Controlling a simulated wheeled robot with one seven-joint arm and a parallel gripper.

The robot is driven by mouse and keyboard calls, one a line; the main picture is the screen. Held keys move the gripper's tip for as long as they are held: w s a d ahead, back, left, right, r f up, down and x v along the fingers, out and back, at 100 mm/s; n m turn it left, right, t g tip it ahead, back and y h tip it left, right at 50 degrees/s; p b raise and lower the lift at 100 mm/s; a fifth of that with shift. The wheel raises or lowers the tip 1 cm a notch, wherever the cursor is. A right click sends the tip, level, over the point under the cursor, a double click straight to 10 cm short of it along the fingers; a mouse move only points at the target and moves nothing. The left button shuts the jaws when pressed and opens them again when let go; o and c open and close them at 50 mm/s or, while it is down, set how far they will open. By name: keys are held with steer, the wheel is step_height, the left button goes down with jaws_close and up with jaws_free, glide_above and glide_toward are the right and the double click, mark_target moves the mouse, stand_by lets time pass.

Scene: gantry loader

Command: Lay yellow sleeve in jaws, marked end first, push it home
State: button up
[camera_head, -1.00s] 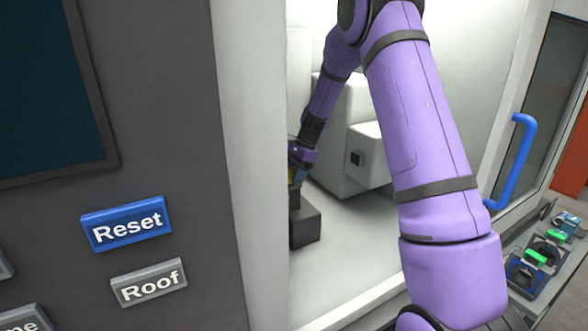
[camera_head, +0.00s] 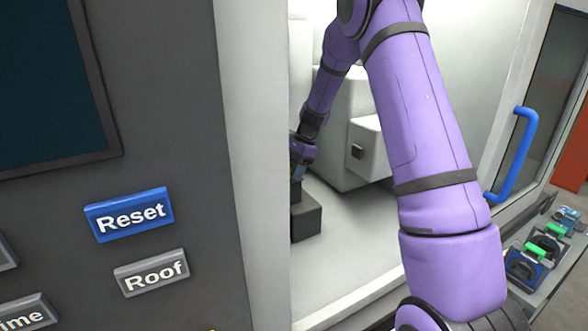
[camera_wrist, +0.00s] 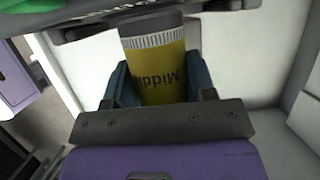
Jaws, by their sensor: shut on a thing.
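The yellow sleeve (camera_wrist: 158,78) fills the middle of the wrist view. The band end points away from my gripper toward dark grey parts (camera_wrist: 150,24) at the top of that view. I cannot tell whether these are the jaws or whether the sleeve touches them. In the head view my gripper (camera_head: 299,165) is inside the machine, just above a dark block (camera_head: 306,217). The sleeve cannot be made out there.
The panel with the Reset button (camera_head: 130,215) and Roof button (camera_head: 151,272) stands close at left. Its pale edge (camera_head: 252,170) borders the opening. A white housing (camera_head: 362,150) stands right of my gripper. A blue door handle (camera_head: 516,155) and a parts tray (camera_head: 535,265) are at right.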

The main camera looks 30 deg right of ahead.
steer(key=shift+a, duration=2.05)
stand_by(0.4)
steer(key=o, duration=1.3)
steer(key=shift+o, duration=0.2)
steer(key=shift+r, duration=0.1)
steer(key=shift+w+d+r, duration=0.1)
steer(key=shift+r, duration=0.15)
steer(key=v, duration=1)
steer(key=shift+s+d, duration=0.15)
steer(key=shift+s, duration=0.1)
steer(key=a+v, duration=0.1)
steer(key=v, duration=0.8)
steer(key=shift+w+a+r, duration=0.15)
steer(key=shift+a+r, duration=0.1)
steer(key=shift+r, duration=0.05)
